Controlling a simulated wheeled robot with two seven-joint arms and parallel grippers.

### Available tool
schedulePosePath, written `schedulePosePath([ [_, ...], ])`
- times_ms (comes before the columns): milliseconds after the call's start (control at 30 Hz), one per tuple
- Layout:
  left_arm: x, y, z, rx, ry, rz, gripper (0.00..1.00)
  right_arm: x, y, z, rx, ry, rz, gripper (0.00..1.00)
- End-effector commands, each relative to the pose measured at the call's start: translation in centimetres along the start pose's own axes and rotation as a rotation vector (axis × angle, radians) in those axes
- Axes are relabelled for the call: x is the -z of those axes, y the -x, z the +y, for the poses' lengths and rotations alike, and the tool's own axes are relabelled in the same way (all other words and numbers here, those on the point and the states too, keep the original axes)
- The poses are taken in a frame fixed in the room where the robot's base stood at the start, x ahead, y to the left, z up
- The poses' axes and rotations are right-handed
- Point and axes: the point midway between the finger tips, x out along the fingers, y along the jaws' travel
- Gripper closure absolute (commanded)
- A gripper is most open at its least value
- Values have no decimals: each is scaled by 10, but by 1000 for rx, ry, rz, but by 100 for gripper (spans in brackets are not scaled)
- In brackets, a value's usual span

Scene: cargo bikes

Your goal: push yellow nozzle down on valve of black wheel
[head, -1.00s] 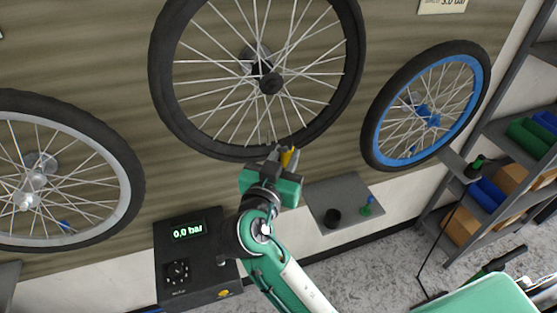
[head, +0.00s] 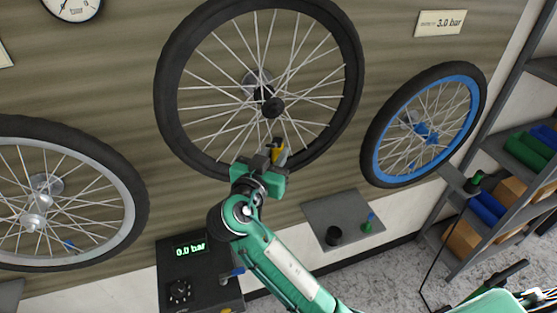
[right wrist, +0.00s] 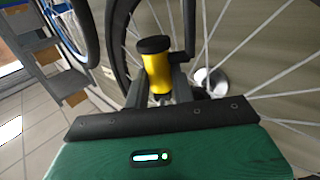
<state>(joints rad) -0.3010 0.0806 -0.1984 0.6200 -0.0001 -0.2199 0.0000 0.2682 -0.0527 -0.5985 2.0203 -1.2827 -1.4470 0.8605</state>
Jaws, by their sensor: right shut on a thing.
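The black wheel (head: 352,92) hangs on the wall in the middle of the head view, with a black tyre and rim and pale spokes. My right gripper (head: 270,157) is shut on the yellow nozzle (head: 279,150) in front of the wheel's lower rim. In the right wrist view, the yellow nozzle (right wrist: 156,72) with its black top stands between the fingers (right wrist: 160,95), with spokes behind it. The valve is hidden or too small to make out, so I cannot tell whether the nozzle touches it. My left gripper is not in view.
A black pump box (head: 205,262) below reads 0.0 bar. A grey-rimmed wheel (head: 140,190) hangs left and a blue-rimmed wheel (head: 480,90) right. A small grey shelf (head: 345,212) holds a black cup and a green-blue piece. A storage rack (head: 500,140) stands at right.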

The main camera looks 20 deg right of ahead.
Motion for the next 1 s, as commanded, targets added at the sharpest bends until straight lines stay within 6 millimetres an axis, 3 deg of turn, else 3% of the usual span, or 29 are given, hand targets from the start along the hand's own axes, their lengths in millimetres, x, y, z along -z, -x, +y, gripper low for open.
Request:
schedulePosePath([
  [500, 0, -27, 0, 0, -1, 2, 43, -1, -36, -32, 0, -3, 0, 96],
  [1000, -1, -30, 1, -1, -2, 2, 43, 1, -42, -38, 1, -2, 0, 96],
])
